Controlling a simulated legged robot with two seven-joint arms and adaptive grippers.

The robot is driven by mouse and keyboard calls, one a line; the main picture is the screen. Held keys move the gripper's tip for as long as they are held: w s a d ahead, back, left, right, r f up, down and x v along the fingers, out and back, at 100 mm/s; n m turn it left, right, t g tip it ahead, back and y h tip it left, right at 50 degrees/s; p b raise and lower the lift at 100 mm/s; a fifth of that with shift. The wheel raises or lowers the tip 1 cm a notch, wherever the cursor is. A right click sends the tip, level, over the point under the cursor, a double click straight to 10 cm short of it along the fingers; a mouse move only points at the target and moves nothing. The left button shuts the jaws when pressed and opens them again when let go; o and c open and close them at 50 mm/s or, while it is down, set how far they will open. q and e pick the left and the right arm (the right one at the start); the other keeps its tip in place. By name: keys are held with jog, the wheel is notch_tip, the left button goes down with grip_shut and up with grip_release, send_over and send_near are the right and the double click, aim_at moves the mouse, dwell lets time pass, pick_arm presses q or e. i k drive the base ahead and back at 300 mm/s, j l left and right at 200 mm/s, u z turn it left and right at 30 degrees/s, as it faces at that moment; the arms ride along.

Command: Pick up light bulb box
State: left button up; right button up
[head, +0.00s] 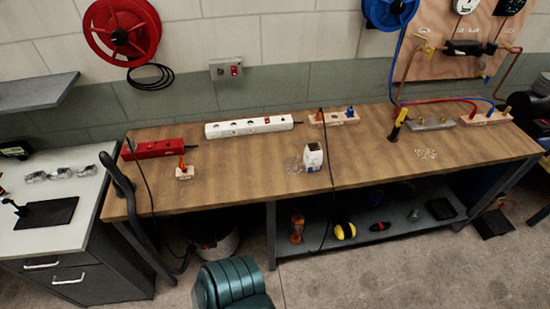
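A small white box (313,158) with dark markings stands upright on the wooden workbench (240,178), near the middle of its front half. It looks like the light bulb box, but its print is too small to read. Neither of my grippers can be made out in the head view, and nothing is touching the box.
A white power strip (249,127), a red case (155,148) and wooden blocks with fittings (334,118) stand along the bench's back. A dark cable hangs over the front edge near the box. A green ribbed object (231,283) is in front.

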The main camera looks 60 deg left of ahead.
aim_at(313, 155)
jog(key=u, duration=1.75)
jog(key=i+l, duration=0.1)
